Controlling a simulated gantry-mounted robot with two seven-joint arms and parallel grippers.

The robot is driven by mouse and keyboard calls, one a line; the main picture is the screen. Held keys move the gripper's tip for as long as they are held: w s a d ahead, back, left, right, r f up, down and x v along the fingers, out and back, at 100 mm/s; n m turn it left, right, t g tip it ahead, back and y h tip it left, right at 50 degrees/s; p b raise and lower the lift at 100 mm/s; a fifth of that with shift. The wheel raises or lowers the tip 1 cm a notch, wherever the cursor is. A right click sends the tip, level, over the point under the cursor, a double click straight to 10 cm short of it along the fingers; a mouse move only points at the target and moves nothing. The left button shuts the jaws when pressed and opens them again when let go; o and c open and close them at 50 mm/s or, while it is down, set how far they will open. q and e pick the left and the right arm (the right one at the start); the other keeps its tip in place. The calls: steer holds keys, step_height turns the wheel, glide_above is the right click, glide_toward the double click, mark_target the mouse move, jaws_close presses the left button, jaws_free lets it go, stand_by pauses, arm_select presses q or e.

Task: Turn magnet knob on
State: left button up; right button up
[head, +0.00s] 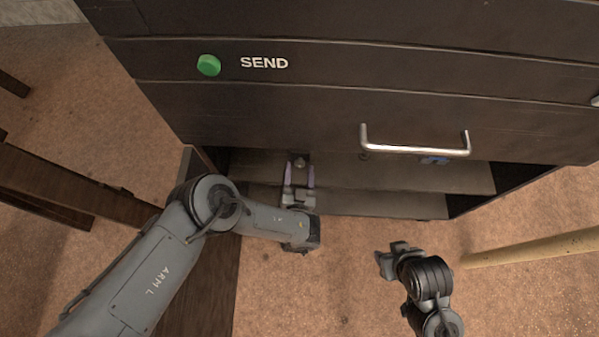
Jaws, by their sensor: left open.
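A small grey round knob (299,162) shows under the front of the dark bench, inside the open bay. No label is readable beside it, so I cannot tell for sure that it is the magnet knob. My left gripper (298,170) reaches into the bay with its fingers open, one on each side of this knob. I cannot tell whether either finger touches it. My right gripper (385,263) hangs low at the right, away from the bench, and its finger opening is not clear.
A green button (208,65) marked SEND is on the upper front panel. A silver bar handle (415,148) juts out right of my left gripper, with a small blue part (434,160) behind it. A shelf (400,205) lies below. A wooden pole (530,248) is at the right.

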arm_select(q)
steer(key=shift+w, duration=0.25)
steer(key=shift+c, duration=0.2)
steer(key=c, duration=1)
steer(key=shift+m, duration=0.7)
steer(key=o, duration=1)
steer(key=shift+o, duration=0.2)
steer(key=shift+s, duration=0.1)
